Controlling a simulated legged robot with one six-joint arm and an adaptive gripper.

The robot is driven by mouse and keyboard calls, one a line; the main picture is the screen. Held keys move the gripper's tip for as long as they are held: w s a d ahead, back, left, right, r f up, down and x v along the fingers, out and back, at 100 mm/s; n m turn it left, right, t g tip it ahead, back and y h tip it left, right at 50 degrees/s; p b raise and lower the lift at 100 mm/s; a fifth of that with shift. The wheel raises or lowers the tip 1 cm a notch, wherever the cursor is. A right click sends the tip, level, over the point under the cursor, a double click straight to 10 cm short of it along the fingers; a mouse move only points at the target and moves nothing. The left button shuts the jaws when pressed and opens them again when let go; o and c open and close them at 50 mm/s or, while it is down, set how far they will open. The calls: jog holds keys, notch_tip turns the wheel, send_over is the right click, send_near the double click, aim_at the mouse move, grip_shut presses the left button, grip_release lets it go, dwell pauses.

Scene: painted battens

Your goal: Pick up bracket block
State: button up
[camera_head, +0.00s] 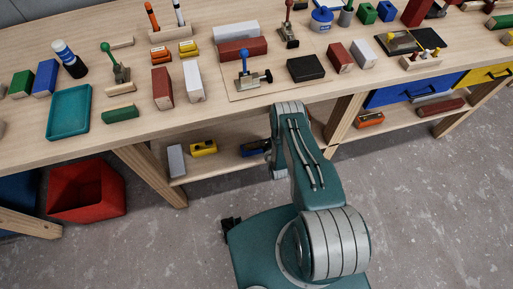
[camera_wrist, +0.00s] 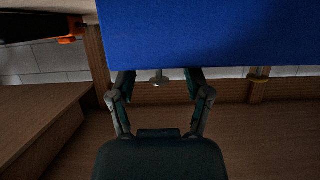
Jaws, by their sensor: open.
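I cannot tell for certain which thing is the bracket block. On the lower shelf in the head view lie a yellow block with dark holes (camera_head: 203,148), a dark blue block (camera_head: 252,149) beside my arm, and an orange block (camera_head: 369,120) further right. My gripper (camera_wrist: 160,75) is open in the wrist view. Its fingertips are hidden behind a large plain blue surface (camera_wrist: 205,32) that fills the upper middle. A small metallic piece shows between the fingers. In the head view my gripper is hidden beyond my arm.
A workbench top (camera_head: 225,120) carries many blocks and clamps above the shelf. A blue drawer (camera_head: 410,92) hangs under it at right. A grey block (camera_head: 176,161) stands on the shelf. A red bin (camera_head: 88,192) sits on the floor at left. Wooden legs flank the shelf.

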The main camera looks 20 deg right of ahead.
jog(key=shift+w, duration=0.1)
jog(key=shift+c, duration=0.3)
grip_shut()
